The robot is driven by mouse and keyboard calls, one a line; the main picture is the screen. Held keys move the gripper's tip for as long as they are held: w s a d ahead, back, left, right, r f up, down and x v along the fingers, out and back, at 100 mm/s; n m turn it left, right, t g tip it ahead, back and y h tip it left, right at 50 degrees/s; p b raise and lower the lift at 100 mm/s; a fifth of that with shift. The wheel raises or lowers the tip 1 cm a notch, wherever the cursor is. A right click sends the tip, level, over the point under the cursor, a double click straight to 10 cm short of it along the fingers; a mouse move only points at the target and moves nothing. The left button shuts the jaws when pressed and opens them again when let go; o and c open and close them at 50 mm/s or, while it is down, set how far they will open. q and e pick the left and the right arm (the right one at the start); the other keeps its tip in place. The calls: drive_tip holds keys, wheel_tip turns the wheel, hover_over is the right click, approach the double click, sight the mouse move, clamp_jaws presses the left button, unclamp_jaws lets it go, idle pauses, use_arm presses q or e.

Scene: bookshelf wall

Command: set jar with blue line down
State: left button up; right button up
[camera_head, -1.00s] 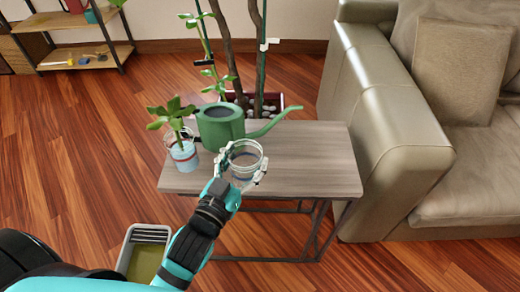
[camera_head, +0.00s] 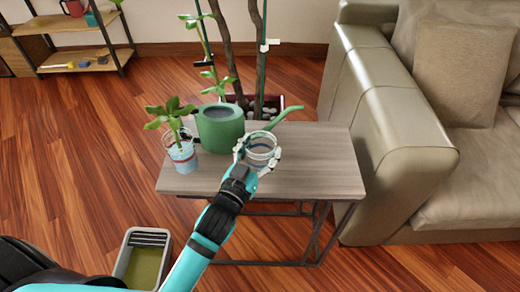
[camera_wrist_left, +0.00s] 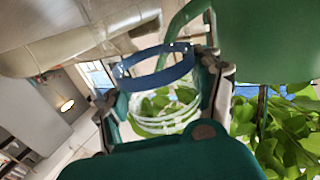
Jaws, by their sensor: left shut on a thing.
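The glass jar with the blue line (camera_head: 262,153) is held at the right front side of the green watering can, over the small side table (camera_head: 315,175). My left gripper (camera_head: 258,158) is shut around the jar's sides. In the left wrist view the jar's blue band (camera_wrist_left: 158,70) shows between the two fingers. I cannot tell whether the jar's base touches the tabletop. My right gripper is not in view.
The green watering can (camera_head: 220,128) stands on the table behind the jar. A jar with a plant cutting and red line (camera_head: 182,157) stands at the table's left. The table's right part is clear. A sofa (camera_head: 400,130) is close on the right. A paint tray (camera_head: 143,262) lies on the floor.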

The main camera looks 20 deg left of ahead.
use_arm(q)
drive_tip(key=shift+f, duration=0.15)
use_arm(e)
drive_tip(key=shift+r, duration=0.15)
use_arm(q)
drive_tip(key=o, duration=1.2)
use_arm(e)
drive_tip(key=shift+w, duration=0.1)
use_arm(q)
drive_tip(key=s, duration=0.4)
drive_tip(key=s+a, duration=0.1)
drive_tip(key=s, duration=0.7)
drive_tip(key=shift+a+r, duration=0.2)
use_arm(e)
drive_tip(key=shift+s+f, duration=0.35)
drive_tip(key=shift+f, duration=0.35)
